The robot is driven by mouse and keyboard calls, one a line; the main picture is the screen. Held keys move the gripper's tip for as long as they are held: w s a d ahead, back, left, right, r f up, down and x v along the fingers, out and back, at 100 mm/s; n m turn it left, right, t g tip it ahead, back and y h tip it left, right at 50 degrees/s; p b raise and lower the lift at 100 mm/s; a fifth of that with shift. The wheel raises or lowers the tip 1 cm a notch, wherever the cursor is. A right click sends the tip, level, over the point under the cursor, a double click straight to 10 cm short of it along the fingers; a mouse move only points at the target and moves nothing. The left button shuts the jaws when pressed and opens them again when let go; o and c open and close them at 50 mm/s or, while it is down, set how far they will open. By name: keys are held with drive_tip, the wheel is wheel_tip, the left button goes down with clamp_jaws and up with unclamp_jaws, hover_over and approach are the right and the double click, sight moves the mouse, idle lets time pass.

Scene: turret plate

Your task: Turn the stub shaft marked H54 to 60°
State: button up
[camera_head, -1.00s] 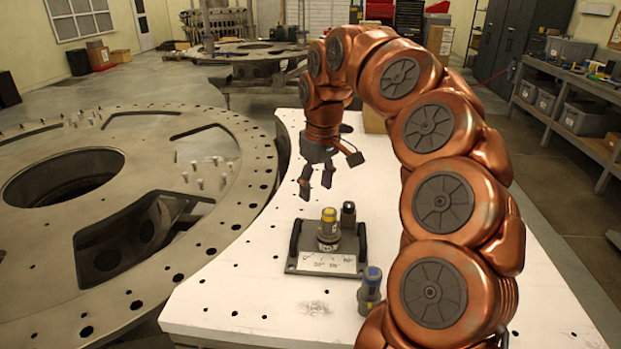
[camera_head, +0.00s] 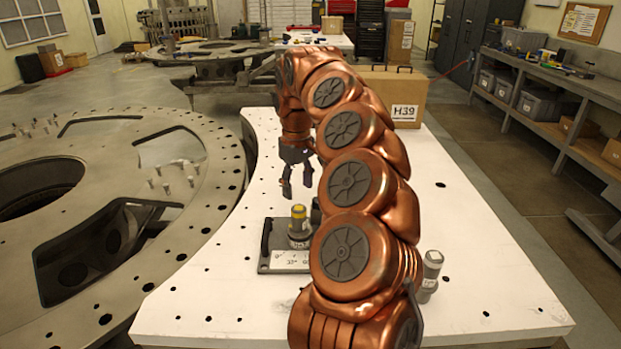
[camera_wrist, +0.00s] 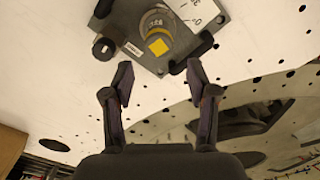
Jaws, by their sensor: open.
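A stub shaft with a yellow top (camera_head: 299,222) stands upright in a dark fixture (camera_head: 263,263) on the white table. Its yellow top has a square face in the wrist view (camera_wrist: 158,46), and the label on its collar is too small to read. A white scale plate (camera_head: 290,260) with degree marks lies in front of it, partly hidden by my arm. The scale also shows in part in the wrist view (camera_wrist: 200,12). My gripper (camera_head: 296,181) is open and empty, above and behind the shaft. In the wrist view, the shaft lies beyond the fingertips (camera_wrist: 160,82), apart from them.
A black-topped post (camera_wrist: 103,48) stands beside the shaft on the fixture. A grey stub (camera_head: 430,275) stands on the table to the right of my arm. A cardboard box marked H39 (camera_head: 405,112) stands at the back. A big round plate (camera_head: 200,215) lies left.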

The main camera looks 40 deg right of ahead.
sight(299, 208)
drive_tip(key=shift+d+f+b, duration=0.1)
drive_tip(key=shift+f+b, duration=2.15)
drive_tip(key=shift+f, duration=1.4)
drive_tip(key=c, duration=0.9)
drive_tip(key=shift+r+n+p, duration=0.2)
drive_tip(key=shift+n+p, duration=0.2)
drive_tip(key=shift+p, duration=0.25)
drive_tip(key=shift+n+p, duration=2)
drive_tip(key=shift+n+p, duration=0.3)
